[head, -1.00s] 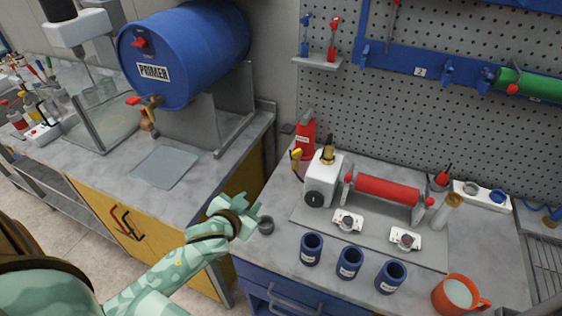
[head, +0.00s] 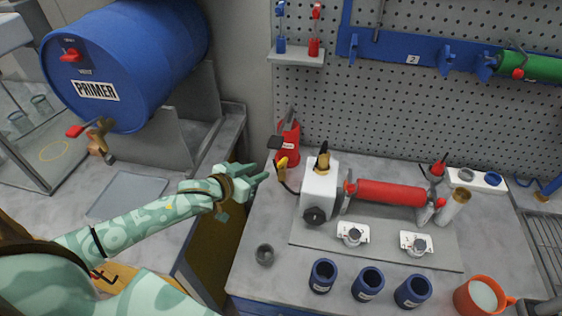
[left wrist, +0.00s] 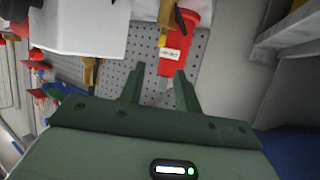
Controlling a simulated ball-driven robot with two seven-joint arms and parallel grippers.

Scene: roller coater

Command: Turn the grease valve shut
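A red canister (head: 288,142) with a black top and a white label stands by the wall at the back of the bench. A yellow handle (head: 282,166) is at its front; I cannot tell for certain whether this is the grease valve. My left gripper (head: 262,173) is open and empty, just left of the handle and apart from it. In the left wrist view the gripper (left wrist: 158,79) shows two spread fingers pointing toward the red canister (left wrist: 174,50), with the yellow handle (left wrist: 163,39) partly seen. My right gripper is not in view.
The white coater housing (head: 318,187) with a dark knob and brass fitting stands right of the canister. A red roller (head: 390,193) extends from it. A blue primer drum (head: 130,60) is at left.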

